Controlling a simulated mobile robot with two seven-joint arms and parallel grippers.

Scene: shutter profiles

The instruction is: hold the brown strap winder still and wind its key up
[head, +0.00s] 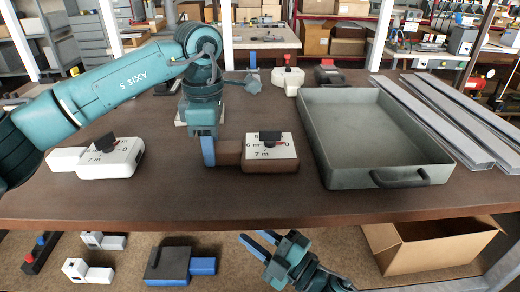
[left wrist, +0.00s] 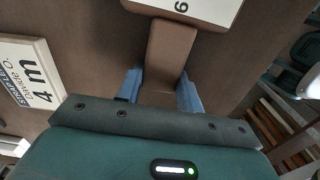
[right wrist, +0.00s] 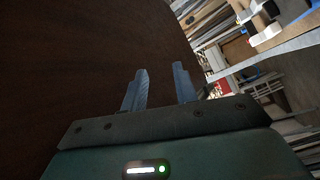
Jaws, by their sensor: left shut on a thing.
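The brown strap winder (head: 262,168) lies on the table, left of the grey tray. Its white dial face carries metre marks, a red pointer and a black key (head: 270,138). My left gripper (head: 210,152) is shut on the winder's brown handle (head: 229,153). The left wrist view shows the handle (left wrist: 170,55) between the blue fingers, with a bit of the dial face beyond; the key is out of that view. My right gripper (head: 262,240) is open and empty, in front of and below the table's front edge. Its parted fingers also show in the right wrist view (right wrist: 160,88).
A white winder (head: 110,157) lies to the left. The grey tray (head: 330,170) is close on the right, with long profiles (head: 440,120) beyond it. A cream winder (head: 288,80) with a red key stands behind. The front strip of table is clear.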

